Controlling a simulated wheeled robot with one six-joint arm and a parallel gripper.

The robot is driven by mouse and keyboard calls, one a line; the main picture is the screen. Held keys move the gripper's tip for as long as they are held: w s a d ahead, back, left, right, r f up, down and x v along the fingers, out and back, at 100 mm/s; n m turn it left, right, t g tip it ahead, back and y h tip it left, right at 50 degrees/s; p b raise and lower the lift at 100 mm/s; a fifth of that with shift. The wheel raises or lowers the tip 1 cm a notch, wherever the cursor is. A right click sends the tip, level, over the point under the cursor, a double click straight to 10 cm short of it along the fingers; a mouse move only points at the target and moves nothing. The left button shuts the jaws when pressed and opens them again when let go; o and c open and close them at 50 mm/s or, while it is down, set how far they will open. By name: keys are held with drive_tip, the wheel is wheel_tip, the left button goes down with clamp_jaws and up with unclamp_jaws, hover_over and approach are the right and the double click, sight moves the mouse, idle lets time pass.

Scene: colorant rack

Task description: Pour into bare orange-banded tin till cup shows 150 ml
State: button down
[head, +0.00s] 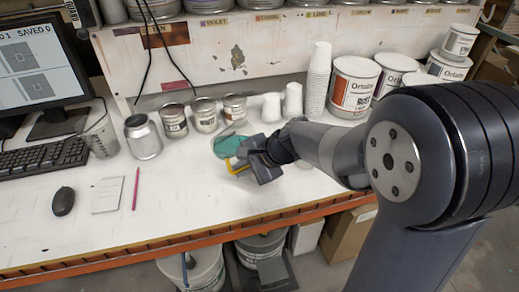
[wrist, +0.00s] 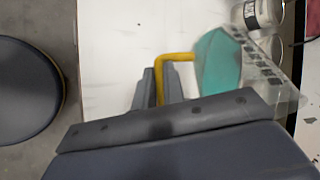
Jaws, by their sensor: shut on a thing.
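My gripper (head: 250,160) is shut on the yellow handle of a clear measuring cup. The handle (wrist: 176,59) lies between the fingers in the wrist view. The cup (wrist: 284,90) has dark scale marks and holds teal liquid (wrist: 217,60). In the head view the teal liquid (head: 229,141) shows just left of my gripper, in front of the small tins. The scale is too small and blurred to read. Small tins (head: 174,121), (head: 204,115) and (head: 235,108) stand in a row behind the cup. I cannot make out an orange band on any of them.
White cups (head: 318,80) and large labelled tins (head: 353,86) stand at the back right. The front middle of the bench (head: 180,215) is clear.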

drive_tip(key=p, duration=0.1)
drive_tip(key=h+p, duration=0.1)
drive_tip(key=p, duration=0.1)
drive_tip(key=shift+s+d+r+h, duration=0.1)
drive_tip(key=shift+r+h, duration=0.2)
drive_tip(key=shift+r, duration=0.05)
drive_tip(key=shift+d+p, duration=0.1)
drive_tip(key=shift+p, duration=0.9)
drive_tip(key=shift+f+h, duration=0.3)
drive_tip(key=shift+f, duration=0.15)
drive_tip(key=r+h+p, duration=0.1)
drive_tip(key=p, duration=0.2)
drive_tip(key=shift+d+p, duration=0.15)
drive_tip(key=shift+p, duration=0.2)
drive_tip(key=shift+p, duration=0.45)
drive_tip(key=shift+f, duration=0.1)
drive_tip(key=shift+d+r+g+h+b, duration=0.15)
drive_tip(key=shift+r+g+h+b, duration=0.15)
drive_tip(key=shift+r+h, duration=1.25)
drive_tip(key=shift+d+r+h, duration=0.25)
drive_tip(key=shift+r+h, duration=0.6)
drive_tip(key=shift+h, duration=0.4)
drive_tip(key=shift+w+d+r+h+b, duration=0.1)
drive_tip(key=shift+d+h+b, duration=0.1)
drive_tip(key=shift+h, duration=0.3)
drive_tip(key=shift+w+d+h+b, duration=0.1)
drive_tip(key=shift+h+b, duration=0.1)
drive_tip(key=shift+h, duration=0.3)
